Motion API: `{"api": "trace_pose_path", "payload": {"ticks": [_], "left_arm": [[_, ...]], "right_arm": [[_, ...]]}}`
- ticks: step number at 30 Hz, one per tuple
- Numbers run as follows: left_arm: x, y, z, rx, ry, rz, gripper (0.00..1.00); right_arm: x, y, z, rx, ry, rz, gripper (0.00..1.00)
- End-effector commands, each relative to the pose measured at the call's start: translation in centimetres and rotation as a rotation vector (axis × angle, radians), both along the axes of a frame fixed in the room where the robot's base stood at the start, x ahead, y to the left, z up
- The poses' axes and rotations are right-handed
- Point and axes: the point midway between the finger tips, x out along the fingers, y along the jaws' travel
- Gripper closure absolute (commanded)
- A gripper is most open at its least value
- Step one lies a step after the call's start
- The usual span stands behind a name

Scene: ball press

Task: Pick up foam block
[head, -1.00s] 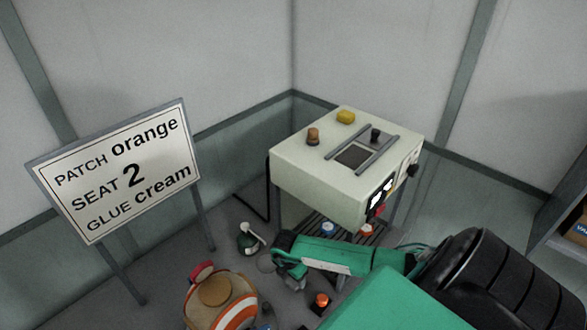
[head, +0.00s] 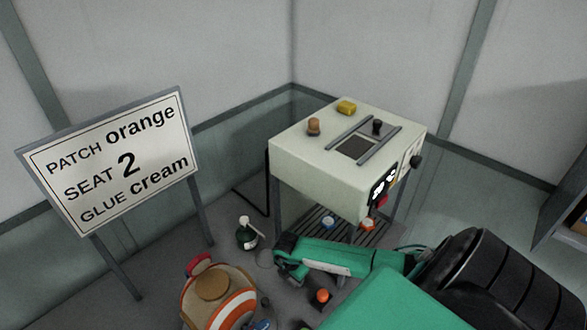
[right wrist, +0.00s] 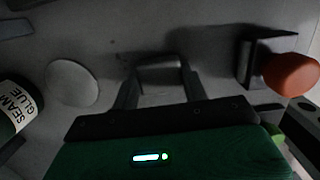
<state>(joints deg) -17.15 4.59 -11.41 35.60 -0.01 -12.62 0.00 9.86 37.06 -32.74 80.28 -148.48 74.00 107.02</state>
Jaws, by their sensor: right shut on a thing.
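My right gripper (head: 285,262) is low in front of the machine in the head view, its fingertips mostly hidden by its own green body. In the right wrist view my right gripper (right wrist: 155,88) has its two dark fingers on either side of a small grey block (right wrist: 161,76), which I take to be the foam block. The gripper is shut on it. The block's underside is hidden, so I cannot tell whether it touches the surface below. The left gripper is not in view.
A sign (head: 115,165) stands left. A glue bottle (head: 247,238), a striped ball (head: 222,295) and an orange-topped part (head: 322,296) are close to the gripper.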

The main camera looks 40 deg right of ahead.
Motion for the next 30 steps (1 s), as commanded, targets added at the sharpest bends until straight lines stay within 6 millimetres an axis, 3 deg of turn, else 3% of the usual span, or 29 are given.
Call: {"api": "trace_pose_path", "payload": {"ticks": [8, 17, 24, 30], "left_arm": [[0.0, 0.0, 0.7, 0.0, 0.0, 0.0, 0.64], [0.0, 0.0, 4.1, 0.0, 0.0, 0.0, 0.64], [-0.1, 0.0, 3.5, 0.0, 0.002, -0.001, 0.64], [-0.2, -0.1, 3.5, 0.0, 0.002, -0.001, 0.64]], "right_arm": [[0.0, 0.0, 0.8, -0.001, 0.0, 0.0, 0.77], [0.0, -0.1, 5.5, -0.001, -0.002, 0.001, 0.77], [0.0, -0.1, 8.7, -0.001, -0.001, 0.001, 0.77], [0.0, 0.0, 10.0, -0.001, 0.0, 0.0, 0.77]]}}
